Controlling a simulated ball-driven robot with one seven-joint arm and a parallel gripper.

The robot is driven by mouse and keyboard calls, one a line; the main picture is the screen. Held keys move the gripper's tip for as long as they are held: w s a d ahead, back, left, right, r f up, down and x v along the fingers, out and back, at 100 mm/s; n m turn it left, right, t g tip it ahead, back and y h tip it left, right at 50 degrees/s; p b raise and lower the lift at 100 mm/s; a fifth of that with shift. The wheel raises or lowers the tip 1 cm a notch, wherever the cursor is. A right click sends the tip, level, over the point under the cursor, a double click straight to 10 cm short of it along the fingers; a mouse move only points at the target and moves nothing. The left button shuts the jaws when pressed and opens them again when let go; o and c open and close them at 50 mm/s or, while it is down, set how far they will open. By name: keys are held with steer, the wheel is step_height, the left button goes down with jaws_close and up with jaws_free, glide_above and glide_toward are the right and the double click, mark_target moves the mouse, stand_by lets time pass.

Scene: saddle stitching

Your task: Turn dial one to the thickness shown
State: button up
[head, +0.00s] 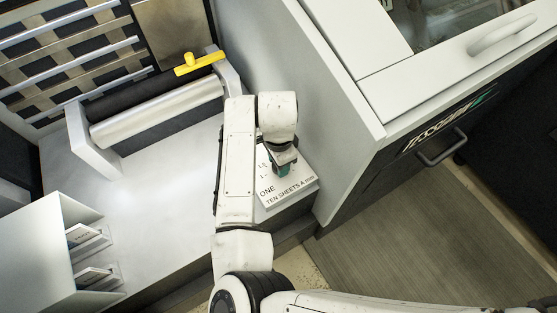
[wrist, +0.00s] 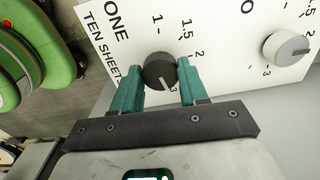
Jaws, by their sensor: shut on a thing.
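Dial one (wrist: 158,68) is a dark round knob on a white panel (wrist: 133,45) marked ONE, with a scale of 1, 1.5, 2 and 3. Its pale pointer line faces down toward my gripper, near the 3. My gripper (wrist: 160,78) has its two teal fingers on either side of the knob and is shut on it. In the head view my gripper (head: 283,166) is over the white panel (head: 292,190), and hides the knob. The panel reads TEN SHEETS with mm after it; I cannot read the thickness figure clearly.
A second, light grey dial (wrist: 286,48) with its own scale is right of dial one. A tall white machine cabinet (head: 300,75) stands close to the right of the panel. Rollers and a yellow handle (head: 198,64) are at the upper left; white trays (head: 90,240) are lower left.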

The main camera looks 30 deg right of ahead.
steer(key=shift+m, duration=0.3)
steer(key=o, duration=1.1)
steer(key=shift+c, duration=0.2)
steer(key=shift+r, duration=0.1)
step_height(320, 180, up, 11)
steer(key=shift+f, duration=0.2)
